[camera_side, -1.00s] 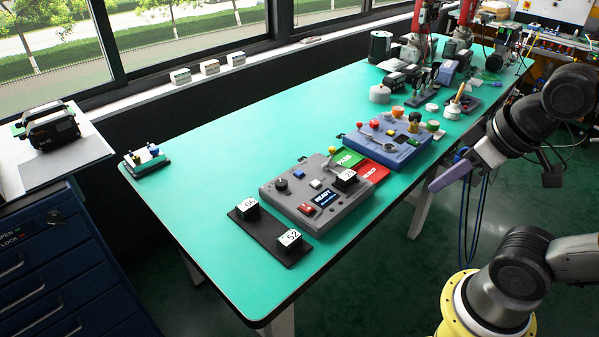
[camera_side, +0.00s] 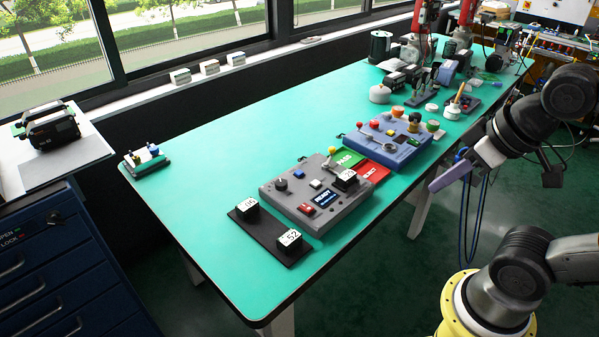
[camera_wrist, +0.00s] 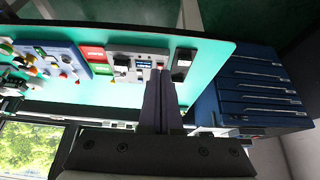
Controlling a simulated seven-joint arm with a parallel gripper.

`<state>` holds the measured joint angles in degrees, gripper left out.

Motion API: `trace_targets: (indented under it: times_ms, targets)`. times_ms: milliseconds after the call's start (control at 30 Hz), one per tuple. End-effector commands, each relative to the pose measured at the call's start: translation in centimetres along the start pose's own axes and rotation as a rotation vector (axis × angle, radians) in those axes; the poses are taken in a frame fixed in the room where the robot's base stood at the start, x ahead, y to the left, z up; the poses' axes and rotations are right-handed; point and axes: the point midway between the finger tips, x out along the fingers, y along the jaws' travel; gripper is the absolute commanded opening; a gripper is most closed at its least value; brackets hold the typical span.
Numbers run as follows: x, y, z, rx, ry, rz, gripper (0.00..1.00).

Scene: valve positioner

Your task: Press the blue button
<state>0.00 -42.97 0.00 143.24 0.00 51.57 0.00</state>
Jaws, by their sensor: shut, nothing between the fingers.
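The blue button (camera_side: 297,173) is a small square cap on the top face of the grey control box (camera_side: 345,206), near a white button (camera_side: 315,184) and a black knob (camera_side: 281,185). A small screen and a red switch also sit on the box. In the side view my gripper (camera_side: 436,185) is off the table's right edge, well away from the box. In the wrist view my gripper's fingers (camera_wrist: 161,75) are together and empty, and they cover part of the grey box (camera_wrist: 132,50). I cannot make out the blue button there.
A blue-grey box (camera_side: 385,146) with coloured knobs stands beyond green and red pads (camera_side: 347,159). A black tray (camera_side: 262,240) with two numbered blocks lies in front. Bottles and tools crowd the far end. The near left tabletop is clear.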

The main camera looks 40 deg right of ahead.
Motion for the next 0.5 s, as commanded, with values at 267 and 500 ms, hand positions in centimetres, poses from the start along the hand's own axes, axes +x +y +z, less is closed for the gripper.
trace_targets:
  times_ms: [267,500]
  targets:
    - [0.0,0.2,-0.9,0.012,0.042,0.01,0.0]
    - [-2.1,2.9,-8.4,-0.069,0.296,0.145,0.0]
